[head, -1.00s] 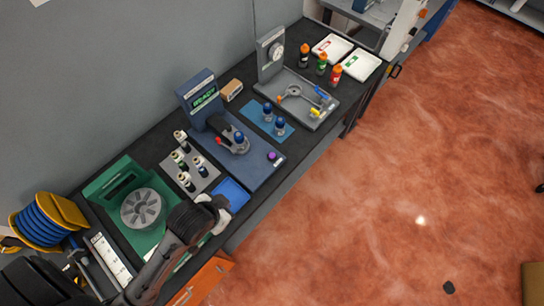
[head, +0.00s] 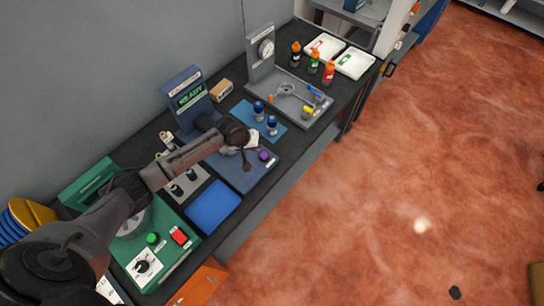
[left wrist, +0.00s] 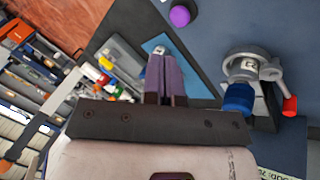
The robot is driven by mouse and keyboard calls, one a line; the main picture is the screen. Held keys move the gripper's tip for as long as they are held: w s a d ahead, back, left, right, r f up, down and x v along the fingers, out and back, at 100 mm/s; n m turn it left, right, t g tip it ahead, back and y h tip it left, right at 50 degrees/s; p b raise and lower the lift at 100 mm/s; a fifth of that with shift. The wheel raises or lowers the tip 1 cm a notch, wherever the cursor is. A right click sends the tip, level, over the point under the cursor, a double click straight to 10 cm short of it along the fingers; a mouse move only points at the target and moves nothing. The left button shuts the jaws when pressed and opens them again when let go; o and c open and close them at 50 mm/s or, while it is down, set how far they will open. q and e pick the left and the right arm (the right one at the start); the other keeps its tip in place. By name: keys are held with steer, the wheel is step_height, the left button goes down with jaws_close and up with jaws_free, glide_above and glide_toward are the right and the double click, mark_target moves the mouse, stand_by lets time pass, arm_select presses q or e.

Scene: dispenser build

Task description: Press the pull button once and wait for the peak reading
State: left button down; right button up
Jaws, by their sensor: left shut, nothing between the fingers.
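The blue tester base (head: 243,181) stands on the dark bench, with its upright display (head: 190,97) reading READY in green. The round purple button (head: 263,156) is on the base near its right end. It also shows in the left wrist view (left wrist: 180,16), at the top. My left gripper (head: 246,168) is shut and empty above the base, just left of the button in the head view. In the left wrist view its fingertips (left wrist: 160,53) appear apart from the button. A grey holder (left wrist: 252,65) with a blue-capped vial (left wrist: 238,98) and red lever (left wrist: 290,106) stands nearby; my arm mostly hides it in the head view.
Two blue-capped vials (head: 265,116) stand on a blue mat beyond the base. A blue pad (head: 212,207) and a green machine (head: 180,255) lie nearer.

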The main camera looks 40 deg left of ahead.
mark_target(264, 156)
arm_select(q)
steer(key=shift+w+d+n+t+h, duration=0.1)
steer(key=shift+w+n+t+h, duration=0.35)
steer(key=shift+n, duration=2)
steer(key=shift+w+d+n+t+h, duration=0.15)
steer(key=shift+w+n+t, duration=0.55)
steer(key=shift+n, duration=1.8)
steer(key=shift+w+d+n+t+h, duration=0.1)
steer(key=shift+w+n+t+h, duration=0.5)
steer(key=shift+n, duration=1.85)
arm_select(e)
steer(key=shift+s+d, duration=0.1)
steer(key=shift+s, duration=0.05)
arm_select(q)
steer(key=shift+w+g+y, duration=0.2)
steer(key=shift+g+y, duration=0.05)
steer(key=shift+y, duration=0.05)
steer(key=shift+f, duration=0.1)
arm_select(e)
steer(key=shift+f, duration=0.1)
